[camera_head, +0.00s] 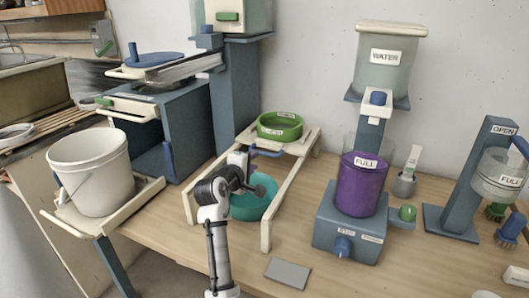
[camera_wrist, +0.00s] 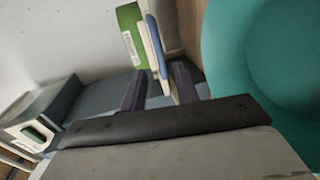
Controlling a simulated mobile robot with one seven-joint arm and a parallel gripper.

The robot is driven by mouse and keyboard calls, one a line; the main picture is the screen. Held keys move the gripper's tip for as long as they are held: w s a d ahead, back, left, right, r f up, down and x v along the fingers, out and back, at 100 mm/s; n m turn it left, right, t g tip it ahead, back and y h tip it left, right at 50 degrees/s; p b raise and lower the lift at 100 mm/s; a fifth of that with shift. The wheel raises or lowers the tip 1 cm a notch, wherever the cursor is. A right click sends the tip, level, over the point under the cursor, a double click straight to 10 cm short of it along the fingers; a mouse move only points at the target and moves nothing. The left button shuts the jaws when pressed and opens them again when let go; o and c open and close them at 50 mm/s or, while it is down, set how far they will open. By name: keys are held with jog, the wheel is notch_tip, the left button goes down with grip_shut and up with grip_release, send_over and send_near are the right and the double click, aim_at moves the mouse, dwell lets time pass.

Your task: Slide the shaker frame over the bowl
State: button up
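The shaker frame carries a green sieve (camera_head: 279,126) at the back of cream rails (camera_head: 266,225), with a blue handle (camera_head: 267,153) at its front. The teal bowl (camera_head: 256,207) sits between the rails, in front of the sieve and partly hidden by my arm. My gripper (camera_head: 250,180) is over the left part of the bowl, close to the handle. In the wrist view my gripper (camera_wrist: 159,82) has its fingers apart, with the handle (camera_wrist: 156,45) and a cream edge between or just beyond them. A firm hold does not show. The bowl (camera_wrist: 270,60) fills the right side there.
A purple FULL container (camera_head: 362,187) on a blue base stands to the right, under the WATER tank (camera_head: 385,60). A white bucket (camera_head: 92,170) stands on a stand at left. A grey slab (camera_head: 288,273) lies on the table in front.

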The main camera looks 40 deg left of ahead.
aim_at(263, 153)
jog(key=p+x, duration=0.1)
jog(key=x, duration=0.7)
jog(key=shift+w+a, duration=0.1)
jog(key=shift+w, duration=0.3)
grip_shut()
